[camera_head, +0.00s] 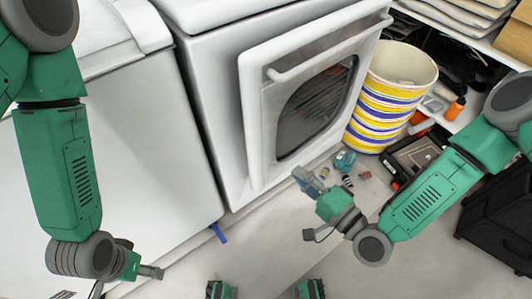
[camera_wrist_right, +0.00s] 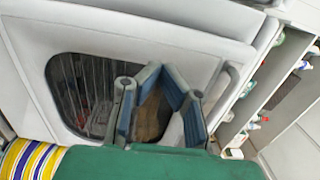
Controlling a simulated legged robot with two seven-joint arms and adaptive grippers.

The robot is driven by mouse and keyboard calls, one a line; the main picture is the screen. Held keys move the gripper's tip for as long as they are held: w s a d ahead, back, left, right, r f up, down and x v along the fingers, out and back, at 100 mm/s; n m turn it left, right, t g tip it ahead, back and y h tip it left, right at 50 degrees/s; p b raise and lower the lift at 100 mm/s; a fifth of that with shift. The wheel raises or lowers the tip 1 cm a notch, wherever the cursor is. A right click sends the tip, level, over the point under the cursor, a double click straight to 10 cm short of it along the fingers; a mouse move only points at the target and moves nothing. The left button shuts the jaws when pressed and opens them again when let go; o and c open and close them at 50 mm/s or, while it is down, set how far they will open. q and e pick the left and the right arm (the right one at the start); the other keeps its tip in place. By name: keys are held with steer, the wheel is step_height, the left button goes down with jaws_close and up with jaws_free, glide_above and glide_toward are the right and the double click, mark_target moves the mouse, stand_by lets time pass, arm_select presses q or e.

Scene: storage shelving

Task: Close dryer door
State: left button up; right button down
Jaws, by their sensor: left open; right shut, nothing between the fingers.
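The white dryer (camera_head: 205,90) stands in the middle of the head view. Its white door (camera_head: 255,110) has a dark window (camera_head: 315,105) and a long bar handle (camera_head: 330,50) near its top edge. The door stands proud of the dryer front; how far it is ajar is hard to tell. The right wrist view also shows the door window (camera_wrist_right: 80,90). My right gripper (camera_head: 307,180) is shut and empty, in front of the door's lower part; contact cannot be told. My left gripper (camera_head: 152,272) is open and empty, low at the left, away from the door.
A striped bucket (camera_head: 372,115) stands close to the door's right side. A white appliance (camera_head: 130,130) is left of the dryer. Small items and a dark tray (camera_head: 415,155) lie on the floor at right, with shelving (camera_head: 465,25) behind. Floor in front of the dryer is mostly clear.

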mark_target(256, 134)
steer(key=b+x, duration=0.2)
steer(key=x, duration=1)
steer(key=shift+w+a+b, duration=0.2)
steer(key=shift+w+b, duration=0.15)
steer(key=shift+w+a, duration=0.4)
steer(key=shift+a, duration=0.05)
steer(key=shift+d, duration=0.15)
steer(key=b+x, duration=0.2)
steer(key=x, duration=0.2)
steer(key=shift+w+f, duration=0.1)
steer(key=shift+f, duration=0.05)
steer(key=shift+w+a+r+b, duration=0.15)
steer(key=shift+a+r+b, duration=0.15)
steer(key=shift+b, duration=0.1)
steer(key=shift+w, duration=0.2)
steer(key=shift+a, duration=0.2)
